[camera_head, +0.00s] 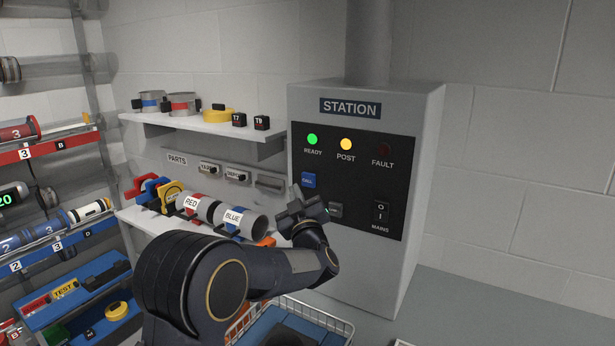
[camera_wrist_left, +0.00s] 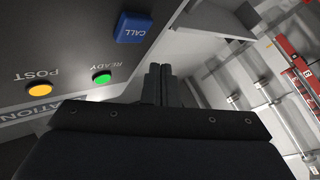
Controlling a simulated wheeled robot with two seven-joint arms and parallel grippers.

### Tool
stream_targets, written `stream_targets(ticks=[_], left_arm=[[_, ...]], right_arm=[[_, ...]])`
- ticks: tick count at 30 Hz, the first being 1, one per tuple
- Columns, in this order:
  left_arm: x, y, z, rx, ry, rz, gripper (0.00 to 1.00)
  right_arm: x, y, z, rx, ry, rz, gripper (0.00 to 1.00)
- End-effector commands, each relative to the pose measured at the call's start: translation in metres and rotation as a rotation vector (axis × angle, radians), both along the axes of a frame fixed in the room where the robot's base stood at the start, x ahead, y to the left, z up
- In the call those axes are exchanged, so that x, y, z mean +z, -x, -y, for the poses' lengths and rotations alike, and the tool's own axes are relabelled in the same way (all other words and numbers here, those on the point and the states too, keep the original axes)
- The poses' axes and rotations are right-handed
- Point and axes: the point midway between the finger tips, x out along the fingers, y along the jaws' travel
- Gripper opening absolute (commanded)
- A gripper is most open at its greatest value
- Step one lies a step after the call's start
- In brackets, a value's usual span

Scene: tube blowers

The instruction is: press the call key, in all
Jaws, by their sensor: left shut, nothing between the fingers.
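The call key (camera_head: 308,180) is a blue square button marked CALL on the black panel of the grey station box. It also shows in the left wrist view (camera_wrist_left: 133,28) at the top. My left gripper (camera_head: 297,191) is shut and empty, just below and left of the key in the head view. In the left wrist view its closed fingertips (camera_wrist_left: 159,70) show to the right of and below the key, with a visible gap. My right gripper is in neither view.
The READY lamp (camera_head: 312,139) is green and the POST lamp (camera_head: 346,144) yellow; the FAULT lamp (camera_head: 384,149) is dark. A MAINS switch (camera_head: 381,211) sits lower right. Shelves with tubes (camera_head: 243,221) stand left of the box. A wire basket (camera_head: 322,316) is below my arm.

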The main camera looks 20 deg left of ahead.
Motion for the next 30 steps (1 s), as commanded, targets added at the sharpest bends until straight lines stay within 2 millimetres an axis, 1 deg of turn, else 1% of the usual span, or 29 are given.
stream_targets(ticks=[1, 3, 9, 14, 30], left_arm=[[0.001, -0.007, 0.001, -0.001, -0.001, -0.001, 0.00], [0.000, -0.014, 0.002, -0.001, -0.001, 0.000, 0.00], [-0.001, -0.028, 0.004, 0.000, 0.000, -0.001, 0.00], [0.000, -0.030, 0.004, -0.001, 0.001, 0.000, 0.00], [0.000, -0.030, 0.004, 0.000, 0.000, 0.000, 0.00]], right_arm=[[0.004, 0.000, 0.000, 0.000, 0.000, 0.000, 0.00], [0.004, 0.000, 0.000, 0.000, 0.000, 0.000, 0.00], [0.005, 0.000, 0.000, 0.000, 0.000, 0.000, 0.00], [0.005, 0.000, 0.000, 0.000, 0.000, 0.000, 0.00], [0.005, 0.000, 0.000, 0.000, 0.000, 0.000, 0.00]])
